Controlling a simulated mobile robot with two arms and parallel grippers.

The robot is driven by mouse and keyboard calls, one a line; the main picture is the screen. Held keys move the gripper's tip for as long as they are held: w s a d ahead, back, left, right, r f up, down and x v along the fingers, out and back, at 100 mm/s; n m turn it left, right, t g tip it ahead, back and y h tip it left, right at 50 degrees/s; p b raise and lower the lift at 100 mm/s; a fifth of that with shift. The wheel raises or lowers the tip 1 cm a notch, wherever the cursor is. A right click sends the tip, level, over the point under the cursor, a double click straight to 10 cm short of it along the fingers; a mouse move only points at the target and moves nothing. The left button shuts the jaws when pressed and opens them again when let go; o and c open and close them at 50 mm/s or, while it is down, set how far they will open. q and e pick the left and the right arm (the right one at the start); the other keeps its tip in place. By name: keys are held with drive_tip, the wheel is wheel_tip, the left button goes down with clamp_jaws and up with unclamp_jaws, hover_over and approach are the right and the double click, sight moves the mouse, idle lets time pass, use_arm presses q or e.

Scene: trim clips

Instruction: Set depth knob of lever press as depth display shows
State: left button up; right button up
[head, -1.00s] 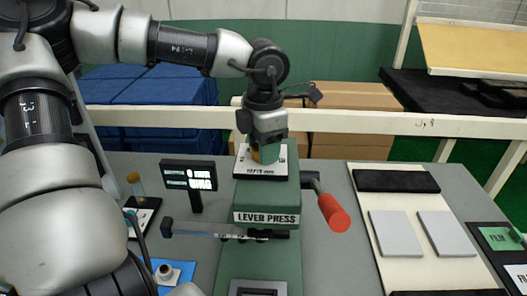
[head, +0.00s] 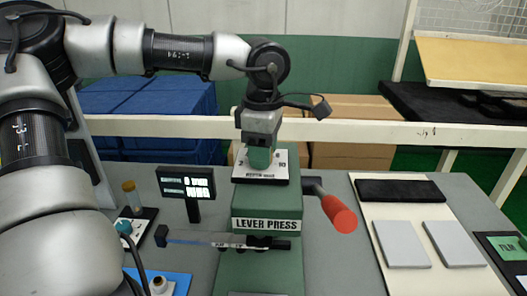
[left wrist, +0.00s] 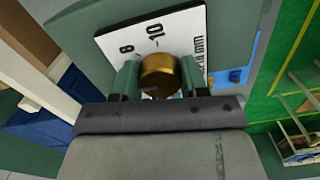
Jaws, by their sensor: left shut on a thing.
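The green lever press (head: 262,270) stands in the middle of the head view, with a white depth scale plate (head: 279,171) on its top. In the left wrist view the brass depth knob (left wrist: 160,76) sits between the green fingers of my left gripper (left wrist: 158,85), which is shut on it. The scale beside it shows 8, 10 and "mm" in the left wrist view. In the head view my left gripper (head: 260,158) comes down from above and hides the knob. The depth display (head: 186,187) stands left of the press; its lit digits are too blurred to read surely. My right gripper is out of view.
The press lever with its red handle (head: 339,214) sticks out at the right. A small vial (head: 131,196) stands at the left. A cream board (head: 385,275) holds grey pads at the right.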

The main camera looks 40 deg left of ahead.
use_arm(q)
drive_tip(key=shift+r, duration=0.15)
idle(0.3)
drive_tip(key=o, duration=0.9)
wheel_tip(320, 180, up, 11)
drive_tip(key=shift+f+b, duration=0.15)
drive_tip(key=shift+b, duration=0.15)
